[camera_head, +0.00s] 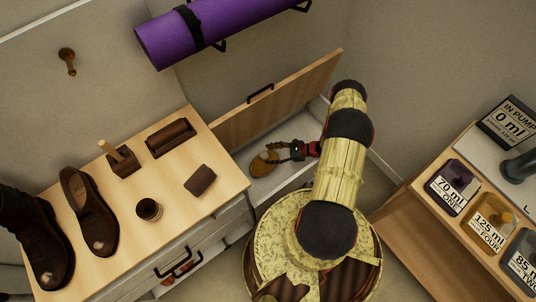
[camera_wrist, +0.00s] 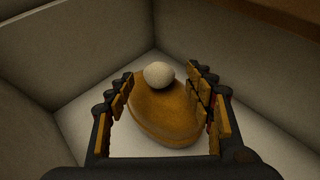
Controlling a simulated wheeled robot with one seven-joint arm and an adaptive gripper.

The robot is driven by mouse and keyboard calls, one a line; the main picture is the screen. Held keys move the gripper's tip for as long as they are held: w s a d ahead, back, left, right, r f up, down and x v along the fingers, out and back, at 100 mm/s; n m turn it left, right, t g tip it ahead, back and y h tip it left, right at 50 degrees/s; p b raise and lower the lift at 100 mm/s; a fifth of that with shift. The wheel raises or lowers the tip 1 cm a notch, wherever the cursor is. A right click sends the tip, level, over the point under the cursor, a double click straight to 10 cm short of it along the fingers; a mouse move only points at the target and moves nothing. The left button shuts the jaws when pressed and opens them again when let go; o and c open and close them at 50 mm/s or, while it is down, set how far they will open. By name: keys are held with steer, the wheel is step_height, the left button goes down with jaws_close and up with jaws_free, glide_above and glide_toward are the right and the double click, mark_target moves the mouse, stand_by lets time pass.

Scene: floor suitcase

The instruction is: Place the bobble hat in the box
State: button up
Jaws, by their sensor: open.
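The bobble hat (camera_wrist: 166,112) is mustard brown with a pale round bobble. In the wrist view it sits on the white floor of a box-like compartment, close to a corner. In the head view my gripper (camera_head: 281,152) reaches in from the right, beside the hat. Which container the task calls the box is not clear.
The wooden flap (camera_head: 290,92) stands raised behind the compartment. A bench with labelled bottles (camera_head: 452,187) stands at right. A purple rolled mat (camera_head: 200,28) hangs above.

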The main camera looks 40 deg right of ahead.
steer(key=p+v, duration=0.2)
steer(key=v, duration=0.8)
